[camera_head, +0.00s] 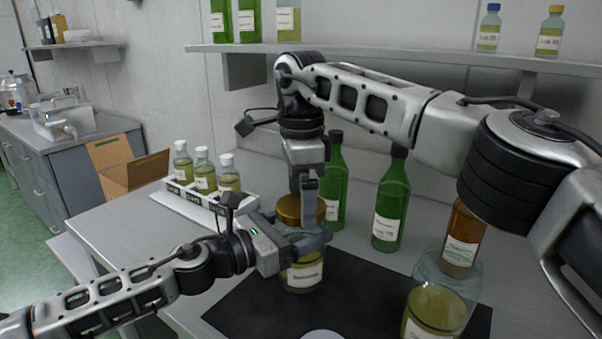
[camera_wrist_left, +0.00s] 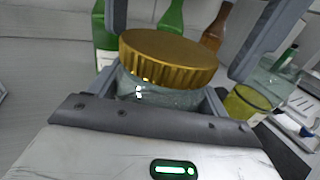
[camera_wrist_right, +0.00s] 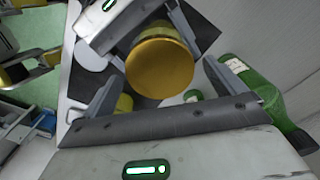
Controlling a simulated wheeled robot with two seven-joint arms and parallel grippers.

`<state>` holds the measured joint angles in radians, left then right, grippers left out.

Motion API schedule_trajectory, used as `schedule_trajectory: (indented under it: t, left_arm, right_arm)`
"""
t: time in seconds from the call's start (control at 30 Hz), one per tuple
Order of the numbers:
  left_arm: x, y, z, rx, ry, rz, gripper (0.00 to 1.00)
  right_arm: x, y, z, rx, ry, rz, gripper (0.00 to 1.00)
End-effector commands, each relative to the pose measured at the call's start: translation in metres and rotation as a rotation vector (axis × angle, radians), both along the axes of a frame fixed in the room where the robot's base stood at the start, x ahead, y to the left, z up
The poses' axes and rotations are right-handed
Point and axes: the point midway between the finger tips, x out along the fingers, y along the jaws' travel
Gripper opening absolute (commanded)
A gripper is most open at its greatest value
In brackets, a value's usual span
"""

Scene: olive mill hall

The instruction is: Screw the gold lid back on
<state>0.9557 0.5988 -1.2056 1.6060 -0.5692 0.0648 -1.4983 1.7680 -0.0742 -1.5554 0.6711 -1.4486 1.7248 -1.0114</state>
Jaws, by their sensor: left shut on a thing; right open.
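The gold lid (camera_head: 299,209) sits on the mouth of a glass jar (camera_head: 302,274) with yellow-green contents and a white label. The lid also shows in the left wrist view (camera_wrist_left: 168,58) and from above in the right wrist view (camera_wrist_right: 160,67). It looks slightly tilted in the left wrist view. My left gripper (camera_head: 302,244) is shut on the jar just below the lid. My right gripper (camera_head: 308,196) points down over the lid, its fingers open on either side; I cannot tell whether they touch it. The lid's thread is hidden.
Green bottles (camera_head: 391,205) stand behind the jar. A larger glass jar (camera_head: 437,300) and a brown bottle (camera_head: 461,240) stand at right. A white rack (camera_head: 205,199) of small bottles is at left. The dark mat (camera_head: 262,307) has bare room in front.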

Motion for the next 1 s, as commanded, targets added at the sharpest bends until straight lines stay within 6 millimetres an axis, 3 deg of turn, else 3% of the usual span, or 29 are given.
schedule_trajectory:
  t: [0.37, 0.4, 0.57, 0.7, 0.83, 1.0]
  left_arm:
    - [0.0000, 0.0001, -0.0006, 0.001, 0.001, 0.000, 0.13]
    - [0.0000, 0.0001, -0.0006, 0.001, 0.001, 0.000, 0.13]
    - [0.0000, 0.0001, -0.0006, 0.001, 0.001, 0.000, 0.13]
    - [0.0000, 0.0001, -0.0005, 0.001, 0.001, 0.000, 0.13]
    - [0.0000, 0.0001, -0.0005, 0.001, 0.001, 0.000, 0.13]
    - [0.0000, 0.0001, -0.0005, 0.001, 0.001, 0.000, 0.13]
  right_arm:
    - [0.0000, -0.0003, -0.0068, 0.000, 0.000, -0.001, 0.95]
    - [0.0000, -0.0003, -0.0068, 0.000, 0.000, -0.001, 0.93]
    - [-0.0001, -0.0002, -0.0066, 0.000, 0.000, -0.001, 0.51]
    - [-0.0001, -0.0001, -0.0065, 0.000, 0.000, -0.020, 0.50]
    - [-0.0002, 0.0000, -0.0065, 0.000, 0.000, -0.186, 0.50]
    - [-0.0002, 0.0000, -0.0067, 0.001, 0.000, -0.602, 0.50]
